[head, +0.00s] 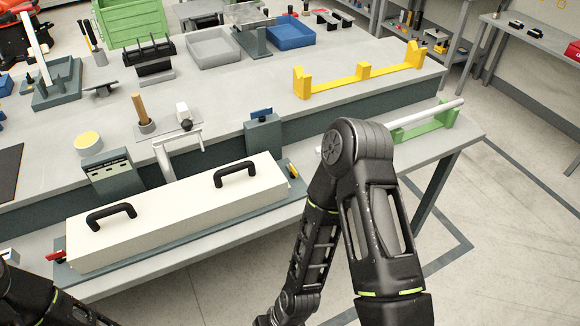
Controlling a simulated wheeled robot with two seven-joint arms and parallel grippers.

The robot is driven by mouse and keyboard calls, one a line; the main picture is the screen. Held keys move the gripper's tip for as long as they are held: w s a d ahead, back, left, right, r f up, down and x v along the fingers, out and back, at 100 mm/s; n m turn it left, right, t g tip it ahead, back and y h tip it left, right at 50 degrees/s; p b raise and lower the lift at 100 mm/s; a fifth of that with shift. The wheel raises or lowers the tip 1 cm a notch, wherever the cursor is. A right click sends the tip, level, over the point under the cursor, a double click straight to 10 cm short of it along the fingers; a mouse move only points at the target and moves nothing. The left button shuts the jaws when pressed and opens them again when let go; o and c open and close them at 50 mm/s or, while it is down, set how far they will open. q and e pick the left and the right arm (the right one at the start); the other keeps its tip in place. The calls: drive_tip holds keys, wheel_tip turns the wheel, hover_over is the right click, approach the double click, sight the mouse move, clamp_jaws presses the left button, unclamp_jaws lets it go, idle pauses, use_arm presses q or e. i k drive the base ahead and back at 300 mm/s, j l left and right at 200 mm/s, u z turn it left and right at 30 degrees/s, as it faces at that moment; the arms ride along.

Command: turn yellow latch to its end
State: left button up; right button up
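A small yellow latch (293,172) with a dark part shows at the right end of the long white cover (180,212), which has two black handles. It is too small for me to tell how far it is turned. A red latch (55,256) sits at the cover's left end. My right arm rises at the right and folds down in front of the bench; its gripper is out of view. Part of my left arm shows in the lower left corner, and its gripper is out of view too. No gripper is seen at the yellow latch.
Behind the cover stand a grey control box (107,172) and a grey post (262,138). A yellow rack (360,78) lies on the upper bench. A green holder (437,122) with a white rod (440,108) is at the right, partly behind my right arm.

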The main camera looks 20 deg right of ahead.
sight(294, 174)
drive_tip(key=i+j+z, duration=0.1)
drive_tip(key=z, duration=0.4)
drive_tip(key=j+z, duration=0.1)
drive_tip(key=z, duration=0.4)
drive_tip(key=i+j+z, duration=0.1)
drive_tip(key=z, duration=0.4)
